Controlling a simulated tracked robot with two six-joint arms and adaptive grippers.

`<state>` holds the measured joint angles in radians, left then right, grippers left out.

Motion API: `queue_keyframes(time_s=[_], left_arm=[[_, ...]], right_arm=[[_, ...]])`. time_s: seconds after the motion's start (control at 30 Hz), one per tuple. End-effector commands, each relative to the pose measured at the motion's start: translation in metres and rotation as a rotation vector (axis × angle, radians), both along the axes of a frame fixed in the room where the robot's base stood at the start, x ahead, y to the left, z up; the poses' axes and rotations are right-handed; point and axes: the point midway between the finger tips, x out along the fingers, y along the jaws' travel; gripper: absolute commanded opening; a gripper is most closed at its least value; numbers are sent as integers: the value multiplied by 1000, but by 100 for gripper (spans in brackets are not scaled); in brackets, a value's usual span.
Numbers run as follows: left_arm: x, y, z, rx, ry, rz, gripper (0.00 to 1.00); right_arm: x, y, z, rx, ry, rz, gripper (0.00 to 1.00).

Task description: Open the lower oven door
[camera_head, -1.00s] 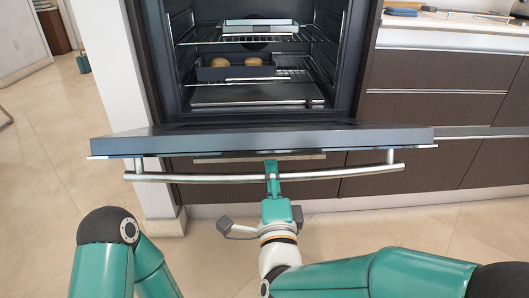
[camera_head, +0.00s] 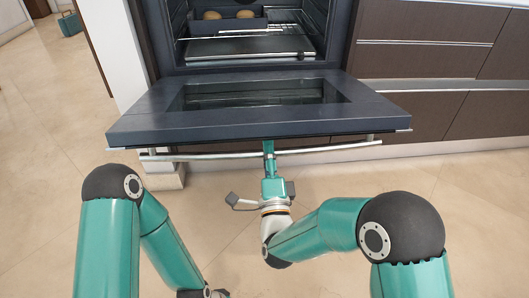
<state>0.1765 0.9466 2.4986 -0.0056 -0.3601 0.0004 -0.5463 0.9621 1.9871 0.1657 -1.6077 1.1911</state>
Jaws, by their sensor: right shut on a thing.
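The lower oven door (camera_head: 155,120) is hinged down and far open, with its inner face and glass panel showing from above. The oven cavity (camera_head: 250,50) behind the door is exposed. My left arm comes in at the lower left, bent downward; its gripper is not clearly visible at the bottom edge.
Inside the oven, a dark pan with two round bread-like items (camera_head: 212,15) sits on a rack above a flat tray (camera_head: 245,47). Brown drawers (camera_head: 420,65) stand to the right, a white wall panel (camera_head: 105,50) to the left. The tiled floor in front is clear.

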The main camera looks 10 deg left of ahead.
Motion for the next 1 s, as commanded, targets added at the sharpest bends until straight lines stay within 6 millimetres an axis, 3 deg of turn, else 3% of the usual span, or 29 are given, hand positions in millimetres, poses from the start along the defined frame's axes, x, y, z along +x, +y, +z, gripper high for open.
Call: queue_keyframes(time_s=[0.03,0.07,0.2,0.57,1.0], left_arm=[[0,0,0,0,0,0,40],[0,0,0,0,0,0,40],[0,0,0,0,0,0,40],[0,0,1,0,0,0,40],[0,0,1,0,0,0,40]], right_arm=[[3,-6,1,7,-2,-19,0],[3,-6,2,7,-2,-19,26],[2,-2,1,5,-2,-10,49],[-2,1,-1,3,2,0,49],[-56,-13,-22,2,5,1,49]])
